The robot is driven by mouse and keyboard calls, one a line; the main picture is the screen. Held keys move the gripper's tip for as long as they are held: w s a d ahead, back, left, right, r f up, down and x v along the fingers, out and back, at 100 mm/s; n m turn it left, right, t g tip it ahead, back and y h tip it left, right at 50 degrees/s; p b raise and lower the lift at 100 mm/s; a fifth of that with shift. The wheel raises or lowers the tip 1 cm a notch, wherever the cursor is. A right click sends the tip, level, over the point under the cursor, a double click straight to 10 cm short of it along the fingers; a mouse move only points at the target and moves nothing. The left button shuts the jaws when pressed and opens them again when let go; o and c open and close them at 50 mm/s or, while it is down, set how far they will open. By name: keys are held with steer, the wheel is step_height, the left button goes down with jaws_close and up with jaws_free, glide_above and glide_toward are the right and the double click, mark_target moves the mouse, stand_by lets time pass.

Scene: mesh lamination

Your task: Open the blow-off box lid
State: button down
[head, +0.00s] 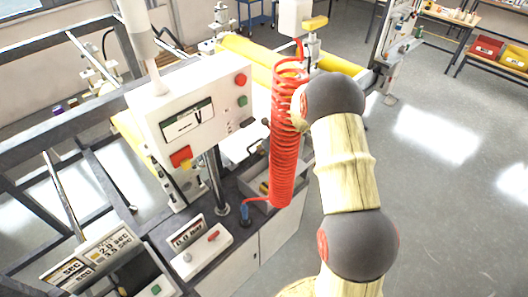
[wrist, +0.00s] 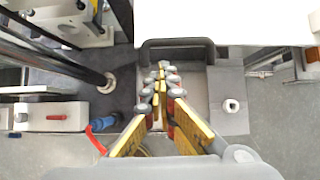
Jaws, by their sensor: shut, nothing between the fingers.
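The blow-off box (head: 287,190) is a grey box on the bench, partly hidden behind the red coiled hose in the head view. In the wrist view its grey top (wrist: 229,85) lies under and beside my fingers. A white panel (wrist: 230,22), which looks like the lid, fills the upper right there. A dark bar handle (wrist: 178,43) runs along its near edge. My gripper (wrist: 161,72) is shut and empty, its fingertips just below the handle in the picture. I cannot tell whether they touch it, or how far the lid is raised. In the head view my gripper is hidden.
The red coiled hose (head: 285,140) hangs close beside my arm. A white control panel (head: 190,115) on a post stands left of the box. A pressure unit (head: 200,248) and a blue fitting (wrist: 104,123) are on the bench. Open floor (head: 440,200) lies to the right.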

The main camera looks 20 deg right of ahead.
steer(key=shift+w+a+r, duration=0.15)
steer(key=shift+w, duration=0.2)
steer(key=shift+r, duration=0.1)
stand_by(0.3)
